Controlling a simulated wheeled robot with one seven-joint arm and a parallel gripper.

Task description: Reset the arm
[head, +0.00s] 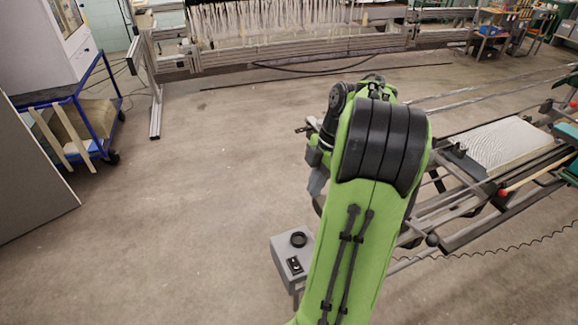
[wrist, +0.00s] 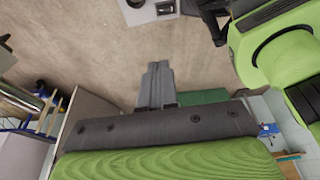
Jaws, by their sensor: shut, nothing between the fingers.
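My arm (head: 365,210), green with black bands, rises from the bottom of the head view and is folded at its top. My gripper (wrist: 158,66) shows in the wrist view as two grey fingers lying together, with nothing between them. It is in the air, apart from every surface. In the head view the fingers are mostly hidden behind or beside the arm, and I cannot make them out clearly. A green arm link of mine fills the right of the wrist view.
A small grey stand (head: 283,250) with a black ring (head: 298,239) is just left of my arm; it also shows in the wrist view (wrist: 136,14). A loom bench (head: 500,145) is at the right, a threaded frame (head: 270,20) at the back, a blue cart (head: 95,110) at left. Floor between is clear.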

